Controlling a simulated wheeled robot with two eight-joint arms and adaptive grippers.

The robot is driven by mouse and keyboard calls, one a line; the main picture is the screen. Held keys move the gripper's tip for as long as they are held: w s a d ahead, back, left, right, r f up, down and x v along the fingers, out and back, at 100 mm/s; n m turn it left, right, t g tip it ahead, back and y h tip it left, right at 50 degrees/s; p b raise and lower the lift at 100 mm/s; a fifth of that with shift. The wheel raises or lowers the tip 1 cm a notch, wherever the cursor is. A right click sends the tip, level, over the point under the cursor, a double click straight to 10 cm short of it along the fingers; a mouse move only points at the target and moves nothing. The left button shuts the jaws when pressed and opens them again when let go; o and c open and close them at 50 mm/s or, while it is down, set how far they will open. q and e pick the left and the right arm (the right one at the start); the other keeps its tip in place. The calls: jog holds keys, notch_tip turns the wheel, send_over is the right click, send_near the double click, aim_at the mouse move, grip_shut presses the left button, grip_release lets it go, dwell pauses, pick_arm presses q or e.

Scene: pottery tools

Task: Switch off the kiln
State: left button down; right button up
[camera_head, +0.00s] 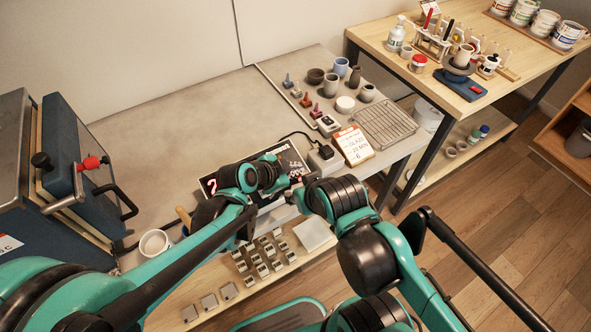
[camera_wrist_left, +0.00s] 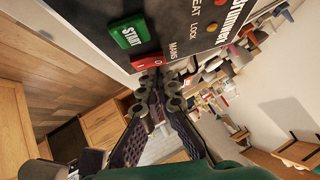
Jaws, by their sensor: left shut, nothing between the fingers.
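The kiln's dark control panel (camera_head: 292,157) stands at the front of the bench in the head view. My left arm covers much of it, and a red digit shows at its left end. In the left wrist view the panel (camera_wrist_left: 193,22) fills the top, with a green START button (camera_wrist_left: 129,34) and a red rocker switch (camera_wrist_left: 149,62) marked O and I. My left gripper (camera_wrist_left: 160,82) is shut and empty, its fingertips at or just below the red switch; I cannot tell if they touch. The blue kiln (camera_head: 62,150) stands at the left. My right gripper cannot be made out.
A white mug (camera_head: 154,243) stands at the front left. Small grey test tiles (camera_head: 262,252) lie on a lower shelf in front. A glaze card (camera_head: 353,146), a wire rack (camera_head: 384,124) and several pots stand to the right. The grey bench (camera_head: 165,135) is clear behind the panel.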

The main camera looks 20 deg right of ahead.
pick_arm(q)
jog(key=shift+w+f, duration=0.1)
jog(key=shift+f, duration=0.1)
jog(key=shift+w+f, duration=0.2)
jog(key=shift+f, duration=0.1)
jog(key=shift+s+r, duration=0.1)
jog(key=shift+r, duration=0.05)
jog(key=shift+s, duration=0.1)
jog(key=shift+s+d, duration=0.1)
jog(key=shift+s, duration=0.6)
